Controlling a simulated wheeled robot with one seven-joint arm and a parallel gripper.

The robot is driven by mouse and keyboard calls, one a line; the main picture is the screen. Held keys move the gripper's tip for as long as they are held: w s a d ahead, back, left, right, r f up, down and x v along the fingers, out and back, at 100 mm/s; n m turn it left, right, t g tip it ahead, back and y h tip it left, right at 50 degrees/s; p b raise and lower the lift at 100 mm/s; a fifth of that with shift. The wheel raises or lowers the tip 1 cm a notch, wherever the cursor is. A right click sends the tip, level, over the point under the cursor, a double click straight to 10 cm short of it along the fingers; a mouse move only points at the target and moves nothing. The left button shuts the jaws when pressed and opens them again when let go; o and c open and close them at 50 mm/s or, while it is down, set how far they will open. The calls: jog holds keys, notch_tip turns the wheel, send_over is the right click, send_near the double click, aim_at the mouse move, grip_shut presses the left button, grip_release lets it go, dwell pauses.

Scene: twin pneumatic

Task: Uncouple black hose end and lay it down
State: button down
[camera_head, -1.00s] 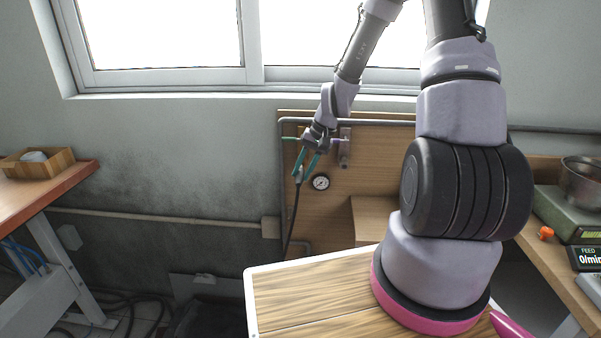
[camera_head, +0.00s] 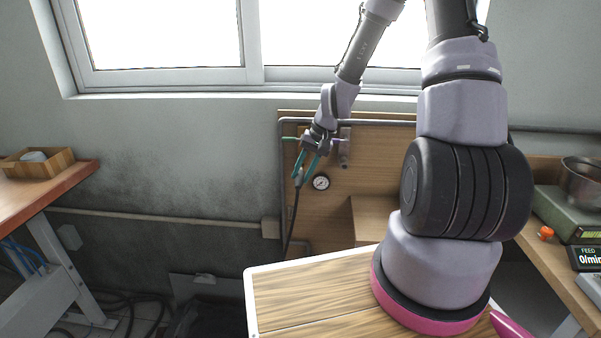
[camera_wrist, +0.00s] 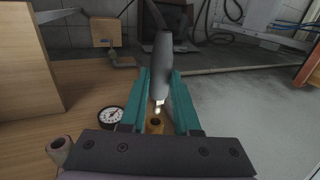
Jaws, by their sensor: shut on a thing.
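My gripper (camera_head: 300,177) has teal fingers and is in front of the wooden wall panel. In the wrist view my gripper (camera_wrist: 161,75) is shut on a grey hose end (camera_wrist: 163,62), which lies between the two fingers. The black hose (camera_head: 290,225) hangs down from it in the head view. A small bright tip shows at the near end of the hose end. Just below that tip in the wrist view is a brass fitting (camera_wrist: 155,125) with a dark open hole. The tip appears apart from the hole.
A round pressure gauge (camera_head: 321,183) is on the wooden panel (camera_head: 375,200), close to the right of my gripper. A grey pipe (camera_head: 375,121) runs along the panel's top. A wood-topped surface (camera_head: 300,295) is in front. A bench (camera_head: 35,195) stands at the left.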

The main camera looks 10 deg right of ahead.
aim_at(300, 183)
jog(key=shift+s, duration=0.1)
jog(key=shift+s+a, duration=0.35)
jog(key=shift+s, duration=0.55)
jog(key=shift+s+a, duration=0.3)
jog(key=shift+s, duration=0.6)
